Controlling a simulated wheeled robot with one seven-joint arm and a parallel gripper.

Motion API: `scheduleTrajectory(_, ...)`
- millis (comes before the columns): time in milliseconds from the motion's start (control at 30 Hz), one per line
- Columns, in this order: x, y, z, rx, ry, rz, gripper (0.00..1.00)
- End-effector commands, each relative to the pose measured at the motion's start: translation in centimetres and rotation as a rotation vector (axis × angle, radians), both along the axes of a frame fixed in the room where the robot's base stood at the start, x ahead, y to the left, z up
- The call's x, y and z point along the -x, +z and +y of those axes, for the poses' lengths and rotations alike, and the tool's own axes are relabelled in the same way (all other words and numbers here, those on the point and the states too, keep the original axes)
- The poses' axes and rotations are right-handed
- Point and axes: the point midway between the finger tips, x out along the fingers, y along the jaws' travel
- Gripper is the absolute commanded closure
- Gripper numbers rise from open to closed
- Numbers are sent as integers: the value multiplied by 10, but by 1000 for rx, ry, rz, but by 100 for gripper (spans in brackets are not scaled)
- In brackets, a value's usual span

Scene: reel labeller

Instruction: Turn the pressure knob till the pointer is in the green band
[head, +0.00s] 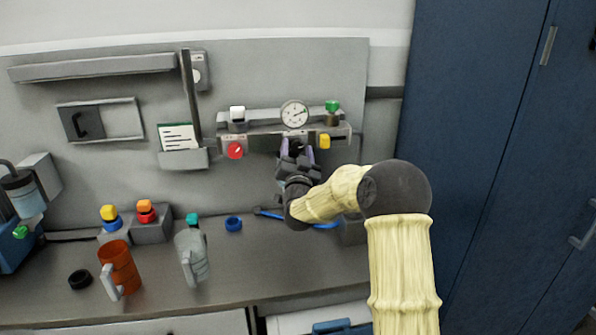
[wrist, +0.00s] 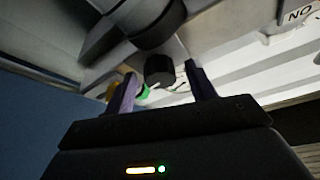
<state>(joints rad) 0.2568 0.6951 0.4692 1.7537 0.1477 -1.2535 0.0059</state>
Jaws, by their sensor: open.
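The round white gauge (head: 295,113) sits on a grey rail on the back panel, with a green area on its right side. Its pointer is too small to read surely. My gripper (head: 297,149) is raised to the rail just below the gauge, fingers open. In the wrist view a black knob (wrist: 160,70) shows between the two open purple fingertips of my gripper (wrist: 162,76), with gaps on both sides. I take it for the pressure knob. In the head view my gripper hides it.
A red knob (head: 235,150) is left of my gripper and a yellow knob (head: 324,141) close on its right. A green knob (head: 332,106) and a white knob (head: 237,113) top the rail. An orange mug (head: 120,268) and a clear jug (head: 192,258) stand on the bench.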

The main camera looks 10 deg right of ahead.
Motion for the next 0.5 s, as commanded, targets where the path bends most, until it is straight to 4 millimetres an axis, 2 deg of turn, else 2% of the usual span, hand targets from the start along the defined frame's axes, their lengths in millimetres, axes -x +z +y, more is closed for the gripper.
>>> scheduleTrajectory(167, 17, -8, 3, 3, 1, 1, 44)
scheduleTrajectory(500, 70, -29, 12, 3, 2, 1, 44)
